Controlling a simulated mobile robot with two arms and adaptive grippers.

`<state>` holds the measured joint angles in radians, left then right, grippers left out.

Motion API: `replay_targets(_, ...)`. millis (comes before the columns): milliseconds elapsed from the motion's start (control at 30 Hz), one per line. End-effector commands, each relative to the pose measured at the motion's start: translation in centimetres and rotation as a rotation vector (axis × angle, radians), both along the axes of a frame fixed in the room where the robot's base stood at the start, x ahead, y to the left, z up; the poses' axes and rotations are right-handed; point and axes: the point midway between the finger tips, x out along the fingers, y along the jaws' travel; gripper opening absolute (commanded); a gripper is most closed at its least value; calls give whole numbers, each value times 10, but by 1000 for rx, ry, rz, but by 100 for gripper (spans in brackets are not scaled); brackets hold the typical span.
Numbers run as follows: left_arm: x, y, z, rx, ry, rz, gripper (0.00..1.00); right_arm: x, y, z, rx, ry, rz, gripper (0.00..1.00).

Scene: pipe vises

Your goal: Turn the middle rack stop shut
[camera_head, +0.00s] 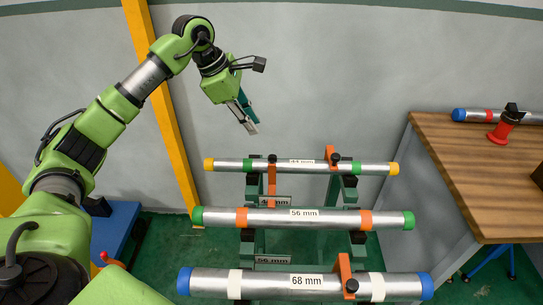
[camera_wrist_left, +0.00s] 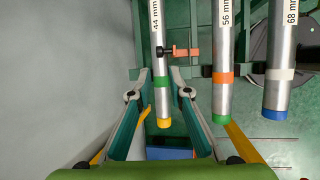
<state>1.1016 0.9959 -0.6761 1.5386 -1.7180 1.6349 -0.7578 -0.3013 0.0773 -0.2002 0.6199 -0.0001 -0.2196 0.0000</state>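Three pipes lie across the green rack: the 44 mm pipe (camera_head: 240,165) at the back, the 56 mm pipe (camera_head: 268,218) in the middle and the 68 mm pipe (camera_head: 265,283) in front. An orange stop bar (camera_head: 271,182) with a black knob reaches from the back pipe toward the middle one. Other orange stops are at the back right (camera_head: 331,152) and front right (camera_head: 344,268). I cannot tell which is the middle stop. My left gripper (camera_head: 248,128) is open and empty above the back pipe's left end; its fingers (camera_wrist_left: 160,76) flank that end in the left wrist view.
A wooden bench (camera_head: 455,155) at the right bears a red tool (camera_head: 503,128) and another blue-capped pipe (camera_head: 475,115). A yellow post (camera_head: 165,110) stands behind my left arm. Free air lies above the rack.

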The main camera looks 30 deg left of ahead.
Motion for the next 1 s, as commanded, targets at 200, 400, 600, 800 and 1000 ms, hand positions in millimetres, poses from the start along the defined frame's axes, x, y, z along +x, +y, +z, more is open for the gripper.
replay_targets(200, 3, -3, -15, 0, 3, -1, 18, 0, 0, -2, -1, 0, 0, 54)
replay_targets(400, 14, -14, -49, -3, 6, 0, 18, -1, -2, 6, -2, 2, 1, 54)
replay_targets(600, 28, -27, -87, -3, 5, -2, 18, -1, -5, 14, -7, 3, 1, 54)
replay_targets(800, 38, -34, -116, -2, 3, 1, 18, -1, -5, 20, -6, 2, 2, 54)
replay_targets(1000, 42, -38, -129, -1, 1, 1, 18, 0, -5, 22, -5, 1, 2, 54)
